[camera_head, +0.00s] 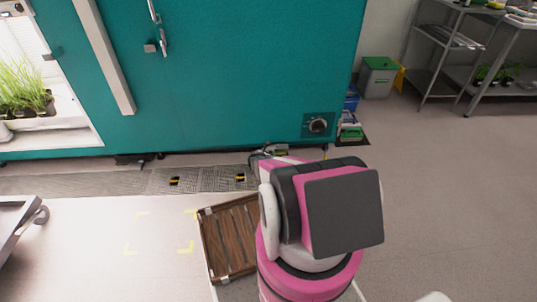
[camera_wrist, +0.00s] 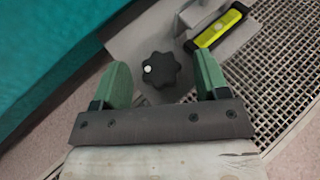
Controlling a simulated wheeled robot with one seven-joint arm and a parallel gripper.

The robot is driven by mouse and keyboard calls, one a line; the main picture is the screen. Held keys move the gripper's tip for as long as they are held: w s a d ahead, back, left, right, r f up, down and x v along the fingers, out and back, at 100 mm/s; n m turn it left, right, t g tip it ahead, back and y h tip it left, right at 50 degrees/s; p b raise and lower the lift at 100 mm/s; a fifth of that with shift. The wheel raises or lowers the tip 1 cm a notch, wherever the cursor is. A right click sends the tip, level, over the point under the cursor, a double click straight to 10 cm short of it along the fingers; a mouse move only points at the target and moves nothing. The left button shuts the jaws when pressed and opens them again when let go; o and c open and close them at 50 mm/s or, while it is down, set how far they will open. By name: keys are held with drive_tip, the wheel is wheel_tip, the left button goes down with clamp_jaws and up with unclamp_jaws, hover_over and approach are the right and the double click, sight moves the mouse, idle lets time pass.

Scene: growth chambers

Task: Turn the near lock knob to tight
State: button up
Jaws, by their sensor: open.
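My gripper (camera_wrist: 162,62) is open, with one green finger on each side of the knob. I cannot tell whether the fingertips are level with the knob. In the head view my arm covers the area around the gripper, and I cannot make out this knob there.
A yellow block in a black frame (camera_wrist: 217,27) sits right of the knob, beside a floor grating (camera_wrist: 285,65). The teal chamber (camera_head: 230,70) stands close behind, with a round dial (camera_head: 318,124). A brown slatted wooden piece (camera_head: 229,240) lies left of my arm. Open floor lies right.

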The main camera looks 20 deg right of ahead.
drive_tip(key=c, duration=0.9)
drive_tip(key=shift+c, duration=0.2)
drive_tip(key=shift+w+m+h, duration=0.1)
drive_tip(key=shift+m+h, duration=0.2)
drive_tip(key=shift+w+a+m+g+h, duration=0.15)
drive_tip(key=shift+m+g+h, duration=0.35)
drive_tip(key=shift+m+g, duration=0.5)
drive_tip(key=m+g, duration=0.2)
drive_tip(key=g, duration=0.1)
drive_tip(key=m+g+h, duration=0.1)
drive_tip(key=shift+w+f, duration=0.1)
drive_tip(key=shift+w, duration=0.2)
drive_tip(key=shift+w+m+g, duration=0.15)
drive_tip(key=shift+m+g, duration=2.35)
drive_tip(key=shift+g, duration=0.4)
